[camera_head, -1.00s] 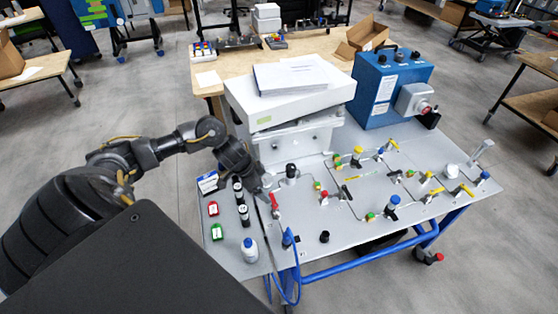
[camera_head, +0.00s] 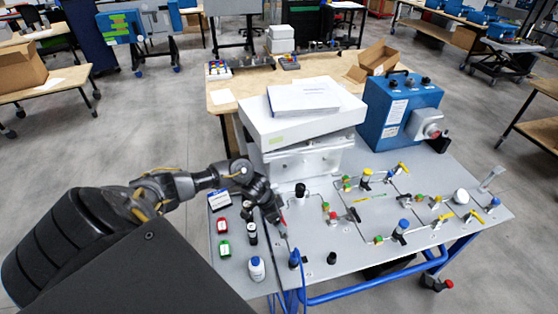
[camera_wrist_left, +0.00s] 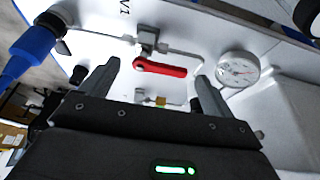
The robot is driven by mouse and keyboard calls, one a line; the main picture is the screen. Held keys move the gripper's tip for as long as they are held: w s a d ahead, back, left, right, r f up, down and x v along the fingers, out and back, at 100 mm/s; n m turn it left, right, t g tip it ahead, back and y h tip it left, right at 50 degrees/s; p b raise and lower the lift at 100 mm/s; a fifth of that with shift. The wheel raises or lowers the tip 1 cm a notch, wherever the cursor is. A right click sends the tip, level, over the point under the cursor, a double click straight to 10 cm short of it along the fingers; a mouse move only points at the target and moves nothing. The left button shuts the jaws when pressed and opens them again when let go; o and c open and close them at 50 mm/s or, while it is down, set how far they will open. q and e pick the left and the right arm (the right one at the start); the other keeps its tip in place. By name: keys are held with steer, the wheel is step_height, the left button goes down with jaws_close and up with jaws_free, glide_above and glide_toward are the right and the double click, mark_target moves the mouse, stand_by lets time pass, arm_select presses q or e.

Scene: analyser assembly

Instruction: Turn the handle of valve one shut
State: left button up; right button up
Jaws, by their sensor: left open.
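Valve one has a red lever handle (camera_wrist_left: 160,68) in the left wrist view, beside the printed "V1" mark on the panel. The lever runs roughly along the thin pipe that passes its metal valve body (camera_wrist_left: 148,40). In the head view the red handle (camera_head: 284,224) is mostly hidden by my left gripper (camera_head: 276,216). In the wrist view my left gripper (camera_wrist_left: 158,74) is open, one finger on each side of the handle, with gaps to it. I cannot tell the height between fingers and panel. My right gripper is not in view.
A round gauge (camera_wrist_left: 238,70) is close to the right finger. A blue connector (camera_wrist_left: 32,45) is at the wrist view's left. Bottles (camera_head: 256,268) stand left of the panel (camera_head: 345,258). Several other valves and a blue box (camera_head: 398,108) are to the right.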

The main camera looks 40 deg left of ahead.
arm_select(q)
steer(key=shift+w+f, duration=0.15)
steer(key=shift+f, duration=0.05)
steer(key=c, duration=1)
